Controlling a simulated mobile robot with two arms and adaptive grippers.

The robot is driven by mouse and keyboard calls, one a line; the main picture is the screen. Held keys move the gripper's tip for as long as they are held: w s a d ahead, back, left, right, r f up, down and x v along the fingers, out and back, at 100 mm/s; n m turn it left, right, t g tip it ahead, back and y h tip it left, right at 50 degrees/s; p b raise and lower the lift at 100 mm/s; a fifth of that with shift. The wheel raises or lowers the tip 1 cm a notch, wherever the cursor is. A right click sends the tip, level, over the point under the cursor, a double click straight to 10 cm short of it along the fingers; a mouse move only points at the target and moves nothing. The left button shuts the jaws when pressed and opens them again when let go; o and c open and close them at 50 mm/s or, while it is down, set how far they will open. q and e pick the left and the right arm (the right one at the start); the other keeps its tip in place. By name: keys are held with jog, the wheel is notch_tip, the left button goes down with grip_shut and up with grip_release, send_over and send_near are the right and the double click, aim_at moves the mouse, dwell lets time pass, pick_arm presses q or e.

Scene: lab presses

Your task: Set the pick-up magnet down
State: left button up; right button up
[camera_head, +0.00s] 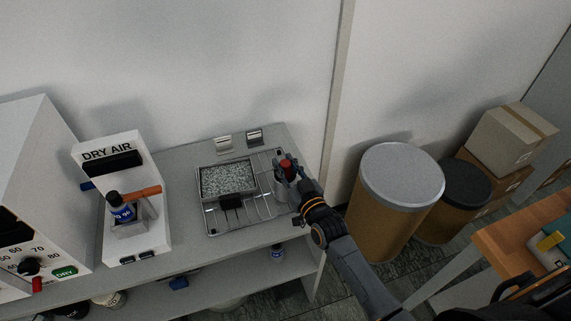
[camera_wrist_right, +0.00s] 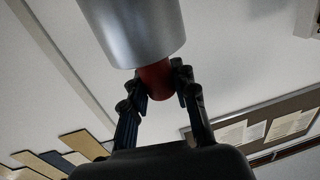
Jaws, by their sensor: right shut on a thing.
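The pick-up magnet has a red grip (camera_head: 287,166) and a silver cylindrical body, which shows large in the right wrist view (camera_wrist_right: 133,30). My right gripper (camera_head: 286,172) is shut on the red part, which also shows between the fingers in the right wrist view (camera_wrist_right: 156,80). In the head view the magnet is over the right end of a wire rack tray (camera_head: 262,204) on the grey bench. I cannot tell whether its base touches the rack. My left gripper is not in view.
A grey granule-filled tray (camera_head: 203,182) sits on the rack's left side. Drums (camera_head: 383,230) and boxes (camera_head: 513,137) stand on the floor at right.

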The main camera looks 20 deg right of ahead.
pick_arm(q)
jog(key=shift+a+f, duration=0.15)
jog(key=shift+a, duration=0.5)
pick_arm(e)
jog(key=o, duration=1)
jog(key=shift+f, duration=0.1)
jog(key=shift+s+r, duration=0.1)
jog(key=shift+r, duration=0.1)
pick_arm(q)
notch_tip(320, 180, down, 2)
jog(key=b, duration=0.2)
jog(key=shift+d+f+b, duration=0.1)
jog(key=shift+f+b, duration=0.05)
jog(key=shift+b, duration=0.15)
pick_arm(e)
jog(key=s+d, duration=0.2)
jog(key=s, duration=0.9)
jog(key=shift+s, duration=0.4)
jog(key=shift+a+f, duration=0.15)
